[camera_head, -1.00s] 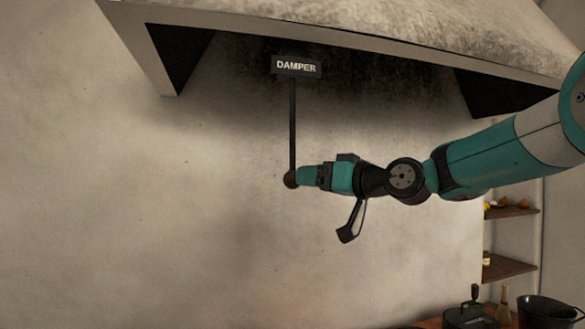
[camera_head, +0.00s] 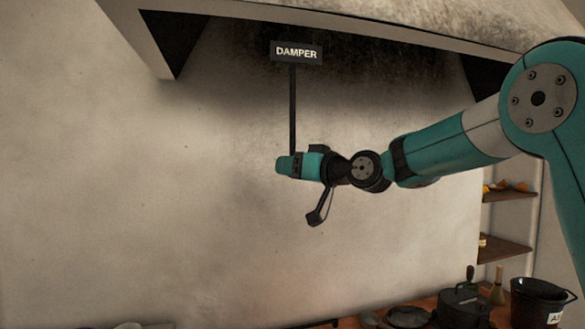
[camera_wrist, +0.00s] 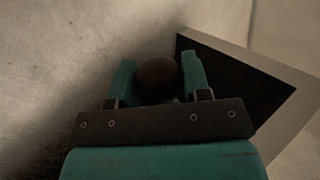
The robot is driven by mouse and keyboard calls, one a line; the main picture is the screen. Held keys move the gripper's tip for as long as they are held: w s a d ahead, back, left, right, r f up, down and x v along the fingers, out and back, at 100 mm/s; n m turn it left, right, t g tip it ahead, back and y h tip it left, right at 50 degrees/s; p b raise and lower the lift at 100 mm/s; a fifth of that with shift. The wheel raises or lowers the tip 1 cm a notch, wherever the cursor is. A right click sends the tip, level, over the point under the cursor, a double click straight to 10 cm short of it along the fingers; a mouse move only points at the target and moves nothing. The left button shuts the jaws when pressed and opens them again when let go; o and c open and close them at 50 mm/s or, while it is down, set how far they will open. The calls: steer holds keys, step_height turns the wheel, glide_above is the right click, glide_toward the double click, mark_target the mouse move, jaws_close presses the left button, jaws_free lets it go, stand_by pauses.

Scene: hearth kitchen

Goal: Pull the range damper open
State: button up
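The damper handle is a thin dark rod (camera_head: 292,110) hanging upright below a black sign (camera_head: 297,52) reading DAMPER, under the hood. Its lower end is hidden behind my gripper (camera_head: 284,165) in the head view. In the wrist view a round dark-brown knob (camera_wrist: 157,76) sits between the two teal fingers of my gripper (camera_wrist: 157,80). The fingers stand on either side of the knob, very close to it. I cannot tell whether they press on it.
The pale hood (camera_head: 400,22) spans overhead, above my arm. A plain plaster wall (camera_head: 130,200) lies behind, with free room to the left. At lower right are wall shelves (camera_head: 505,247), a dark pot (camera_head: 465,305) and a black bucket (camera_head: 540,300).

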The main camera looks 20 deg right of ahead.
steer(key=shift+c, duration=0.7)
step_height(320, 180, down, 8)
steer(key=b, duration=0.8)
steer(key=shift+r, duration=0.2)
steer(key=shift+f, duration=0.1)
steer(key=o, duration=1.3)
steer(key=shift+s, duration=0.1)
steer(key=b+v, duration=0.6)
steer(key=v, duration=1.1)
steer(key=shift+s+d, duration=0.15)
steer(key=shift+d, duration=0.05)
